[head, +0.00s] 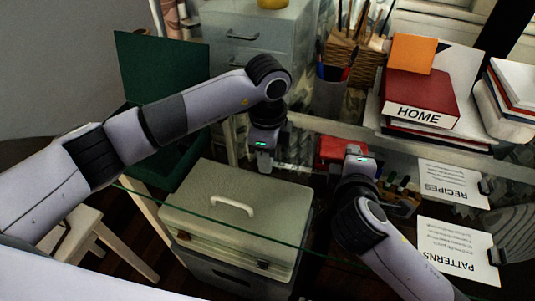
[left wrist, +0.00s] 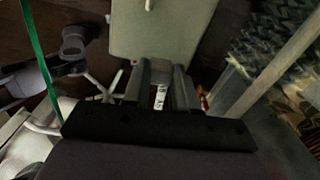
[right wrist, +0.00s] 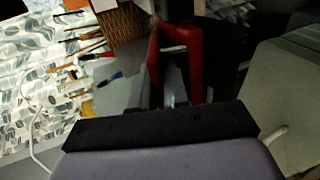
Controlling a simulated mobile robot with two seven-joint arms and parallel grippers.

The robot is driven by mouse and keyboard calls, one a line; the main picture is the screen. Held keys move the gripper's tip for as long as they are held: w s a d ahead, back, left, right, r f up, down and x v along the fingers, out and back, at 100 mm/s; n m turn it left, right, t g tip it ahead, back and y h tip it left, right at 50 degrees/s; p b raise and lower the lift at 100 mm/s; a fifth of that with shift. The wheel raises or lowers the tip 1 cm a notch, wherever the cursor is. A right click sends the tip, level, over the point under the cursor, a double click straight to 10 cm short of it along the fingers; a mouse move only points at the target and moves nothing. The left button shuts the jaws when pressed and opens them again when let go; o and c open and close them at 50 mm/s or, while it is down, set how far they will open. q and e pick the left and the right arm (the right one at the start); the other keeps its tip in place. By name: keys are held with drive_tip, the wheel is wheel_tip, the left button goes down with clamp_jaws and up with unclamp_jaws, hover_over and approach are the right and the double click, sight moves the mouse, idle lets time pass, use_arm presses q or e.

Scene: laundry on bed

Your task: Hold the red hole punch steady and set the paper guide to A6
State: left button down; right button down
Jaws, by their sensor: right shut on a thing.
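The red hole punch (head: 330,148) is on the glass desk near the middle of the head view, partly hidden by my right gripper (head: 352,165). In the right wrist view its red body (right wrist: 190,62) is between the fingers, and my right gripper is shut on it. My left gripper (head: 264,160) points down to the left of the punch, apart from it, above the grey case.
A pale grey case (head: 200,200) with a white handle is below the glass edge. RECIPES (head: 450,182) and PATTERNS (head: 455,250) cards lie at the right. The red HOME book (head: 420,92), pen cup (head: 328,98) and green box (head: 160,68) stand behind.

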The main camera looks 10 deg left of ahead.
sight(300, 174)
use_arm(q)
drive_tip(key=shift+s+d, duration=0.2)
drive_tip(key=shift+d, duration=3.5)
use_arm(e)
drive_tip(key=shift+a, duration=0.1)
use_arm(q)
drive_tip(key=shift+r, duration=0.1)
drive_tip(key=c, duration=0.9)
unclamp_jaws()
drive_tip(key=shift+r, duration=0.3)
wheel_tip(300, 174, up, 11)
drive_tip(key=shift+r, duration=0.2)
